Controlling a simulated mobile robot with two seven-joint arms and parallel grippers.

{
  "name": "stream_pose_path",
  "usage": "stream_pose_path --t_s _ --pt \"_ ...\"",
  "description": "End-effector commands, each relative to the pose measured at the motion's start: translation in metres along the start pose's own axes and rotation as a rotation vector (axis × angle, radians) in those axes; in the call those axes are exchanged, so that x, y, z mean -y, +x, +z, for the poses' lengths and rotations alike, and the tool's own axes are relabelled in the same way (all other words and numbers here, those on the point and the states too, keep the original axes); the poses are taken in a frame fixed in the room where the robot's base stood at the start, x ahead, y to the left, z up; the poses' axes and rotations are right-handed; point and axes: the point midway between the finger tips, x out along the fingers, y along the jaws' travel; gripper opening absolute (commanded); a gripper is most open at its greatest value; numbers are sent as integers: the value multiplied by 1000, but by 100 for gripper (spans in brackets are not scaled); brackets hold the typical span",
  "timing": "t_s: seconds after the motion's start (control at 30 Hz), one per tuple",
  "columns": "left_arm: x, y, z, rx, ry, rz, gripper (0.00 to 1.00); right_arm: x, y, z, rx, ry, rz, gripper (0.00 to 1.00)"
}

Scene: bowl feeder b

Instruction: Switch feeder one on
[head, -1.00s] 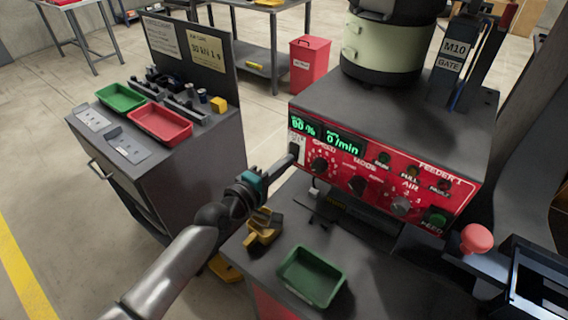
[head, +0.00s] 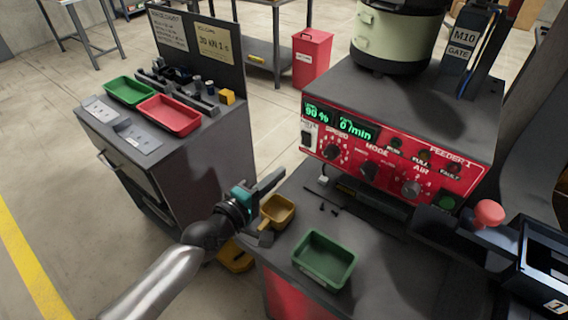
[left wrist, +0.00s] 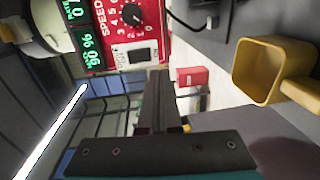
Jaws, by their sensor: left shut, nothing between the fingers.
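Feeder one's red control panel (head: 385,160) faces me in the head view, labelled FEEDER 1. Its green displays (head: 341,123) are lit and read about 90 % and 0/min. The small power switch (head: 308,138) sits on a pale plate at the panel's left end; it also shows in the left wrist view (left wrist: 137,56). Which way its rocker is tipped is too small to tell. My left gripper (head: 280,175) is shut and empty, left of and below the switch, apart from the panel. Its fingers show in the left wrist view (left wrist: 158,85). My right gripper is not in view.
A yellow scoop (head: 278,210) and a green tray (head: 324,259) stand on the bench below the panel. A red mushroom button (head: 489,213) sticks up at the right. A side cabinet with a red tray (head: 170,115) and green tray (head: 130,90) stands left.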

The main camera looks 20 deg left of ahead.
Motion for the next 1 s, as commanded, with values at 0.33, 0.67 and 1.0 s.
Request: stream_pose_path --t_s 0.33,0.67,1.0 --pt "13 -45 0 0 1 -2 0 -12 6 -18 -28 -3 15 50" --pt "13 -52 0 0 0 0 0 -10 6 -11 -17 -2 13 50" --pt "13 -51 0 0 0 -1 0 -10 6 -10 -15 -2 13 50"
